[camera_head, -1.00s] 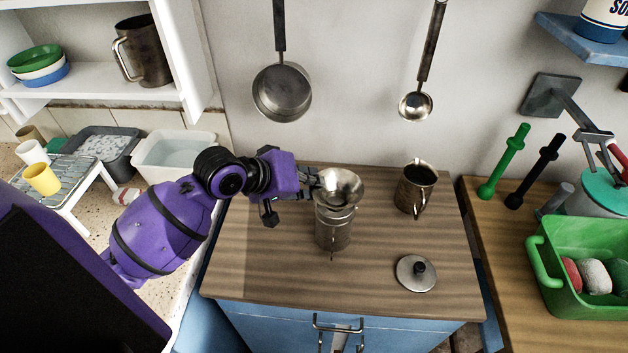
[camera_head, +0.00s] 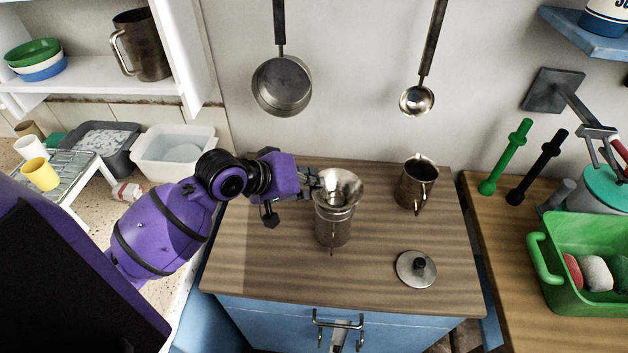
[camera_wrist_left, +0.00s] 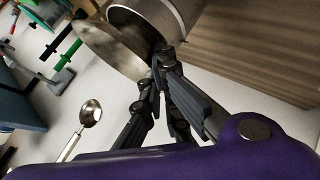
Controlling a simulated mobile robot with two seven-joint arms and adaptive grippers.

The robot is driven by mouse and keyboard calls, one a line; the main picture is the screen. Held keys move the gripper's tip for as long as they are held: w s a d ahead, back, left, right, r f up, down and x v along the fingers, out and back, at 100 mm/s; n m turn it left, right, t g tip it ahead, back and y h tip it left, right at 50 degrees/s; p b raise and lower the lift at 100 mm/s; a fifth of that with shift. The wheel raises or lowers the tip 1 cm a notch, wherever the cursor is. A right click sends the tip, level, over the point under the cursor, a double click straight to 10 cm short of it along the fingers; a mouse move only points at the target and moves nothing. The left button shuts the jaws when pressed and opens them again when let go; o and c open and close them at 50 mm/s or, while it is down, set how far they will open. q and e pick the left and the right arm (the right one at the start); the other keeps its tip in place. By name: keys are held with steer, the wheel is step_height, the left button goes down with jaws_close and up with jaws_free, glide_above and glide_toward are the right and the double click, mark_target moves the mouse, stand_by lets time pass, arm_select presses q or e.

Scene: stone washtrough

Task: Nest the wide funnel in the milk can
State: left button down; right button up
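The wide funnel (camera_head: 345,186) is a shiny metal cone, mouth up and a little tilted, at the top of the milk can (camera_head: 333,229). The can is a grey metal cylinder standing upright on the wooden top. The funnel's lower end is hidden, so I cannot tell how deep it sits. My left gripper (camera_head: 316,186) is at the funnel's left side, its fingers closed together on the funnel wall. In the left wrist view, the fingertips (camera_wrist_left: 160,58) meet at the funnel (camera_wrist_left: 112,48), beside the can (camera_wrist_left: 180,14). My right gripper is not in view.
A metal jug (camera_head: 416,184) stands behind right on the wooden top (camera_head: 270,255), and a knobbed lid (camera_head: 416,268) lies at front right. A pan (camera_head: 282,86) and a ladle (camera_head: 417,99) hang on the wall. The front left of the top is clear.

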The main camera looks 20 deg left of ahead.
arm_select(q)
steer(key=c, duration=1.9)
jaws_free()
steer(key=shift+o, duration=0.2)
steer(key=shift+f, duration=0.1)
steer(key=o, duration=0.5)
steer(key=shift+r+p, duration=0.4)
steer(key=shift+r, duration=3.25)
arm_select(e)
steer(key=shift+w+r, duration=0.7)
arm_select(q)
steer(key=shift+f, duration=0.1)
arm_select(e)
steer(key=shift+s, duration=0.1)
